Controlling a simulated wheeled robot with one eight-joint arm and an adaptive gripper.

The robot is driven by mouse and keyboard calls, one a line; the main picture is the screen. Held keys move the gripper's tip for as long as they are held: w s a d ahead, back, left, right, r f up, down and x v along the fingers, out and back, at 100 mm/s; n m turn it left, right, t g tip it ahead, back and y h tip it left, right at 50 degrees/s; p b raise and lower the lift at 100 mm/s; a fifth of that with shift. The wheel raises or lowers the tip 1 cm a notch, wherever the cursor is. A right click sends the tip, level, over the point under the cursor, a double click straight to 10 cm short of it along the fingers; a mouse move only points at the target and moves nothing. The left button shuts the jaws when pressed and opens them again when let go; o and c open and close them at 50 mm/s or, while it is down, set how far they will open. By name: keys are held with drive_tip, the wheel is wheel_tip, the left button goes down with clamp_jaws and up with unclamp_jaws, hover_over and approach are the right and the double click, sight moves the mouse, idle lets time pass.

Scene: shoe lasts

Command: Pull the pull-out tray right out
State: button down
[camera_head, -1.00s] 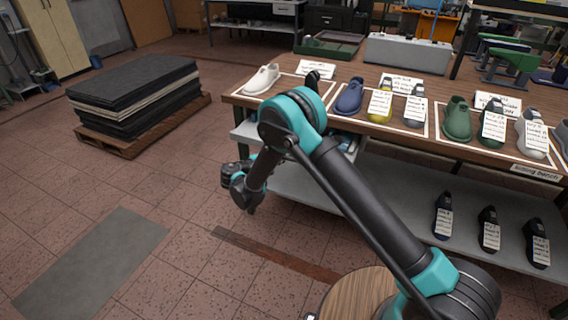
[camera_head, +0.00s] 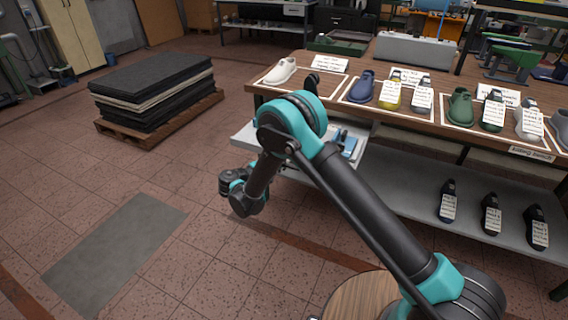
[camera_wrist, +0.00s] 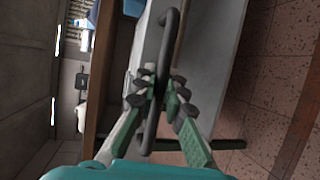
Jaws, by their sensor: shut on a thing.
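The pull-out tray (camera_head: 243,137) is a pale shelf under the left end of the wooden bench. It stands out past the bench's edge, with blue and dark items on it partly hidden by my arm. In the wrist view its pale front (camera_wrist: 153,42) carries a dark bar handle (camera_wrist: 152,118). My gripper (camera_wrist: 162,92) is shut on that handle, with fingers on both sides of it. In the head view my wrist (camera_head: 243,190) is in front of the tray, and the fingers are hidden there.
The bench (camera_head: 440,128) holds several shoe lasts with labels. A lower grey shelf (camera_head: 400,190) holds dark lasts. A pallet with stacked dark sheets (camera_head: 150,95) stands at the left. The tiled floor between pallet and bench is free, with a grey mat (camera_head: 115,245).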

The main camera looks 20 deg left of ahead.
drive_tip(key=c, duration=1.6)
unclamp_jaws()
drive_tip(key=v, duration=1.2)
